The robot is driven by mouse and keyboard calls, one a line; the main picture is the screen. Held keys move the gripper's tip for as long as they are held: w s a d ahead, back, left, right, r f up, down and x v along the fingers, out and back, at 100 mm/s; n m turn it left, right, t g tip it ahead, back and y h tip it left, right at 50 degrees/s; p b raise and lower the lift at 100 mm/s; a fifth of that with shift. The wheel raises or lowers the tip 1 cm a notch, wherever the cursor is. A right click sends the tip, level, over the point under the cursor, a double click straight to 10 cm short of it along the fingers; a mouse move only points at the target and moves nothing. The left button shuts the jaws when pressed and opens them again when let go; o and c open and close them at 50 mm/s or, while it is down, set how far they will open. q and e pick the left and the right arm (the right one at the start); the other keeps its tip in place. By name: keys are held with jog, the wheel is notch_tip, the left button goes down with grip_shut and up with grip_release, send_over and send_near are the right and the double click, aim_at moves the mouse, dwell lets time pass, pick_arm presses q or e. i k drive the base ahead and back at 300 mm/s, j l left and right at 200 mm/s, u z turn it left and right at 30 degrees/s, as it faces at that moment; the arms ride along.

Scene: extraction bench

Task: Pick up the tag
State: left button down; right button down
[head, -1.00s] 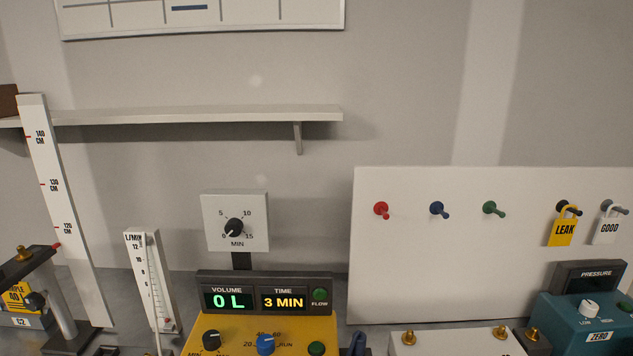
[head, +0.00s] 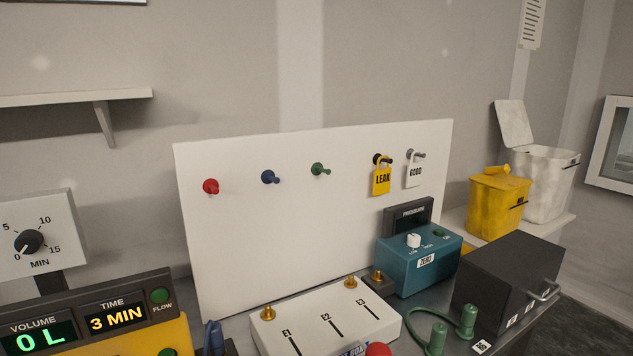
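Two tags hang from pegs on the white board (head: 300,240) in the head view. The yellow tag (head: 381,180) reads LEAK and hangs on a dark peg. The white tag (head: 414,172) reads GOOD and hangs on a grey peg just to its right. The pictures do not show which of the two the task means. Neither of my grippers is in view.
Red (head: 210,186), blue (head: 269,177) and green (head: 319,169) pegs on the board are bare. Below stand a teal pressure box (head: 400,268), a white E1–E3 box (head: 300,318) and a dark box (head: 495,285). A yellow bin (head: 490,210) stands at right.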

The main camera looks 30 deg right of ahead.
aim_at(414, 170)
jog(key=z, duration=1.25)
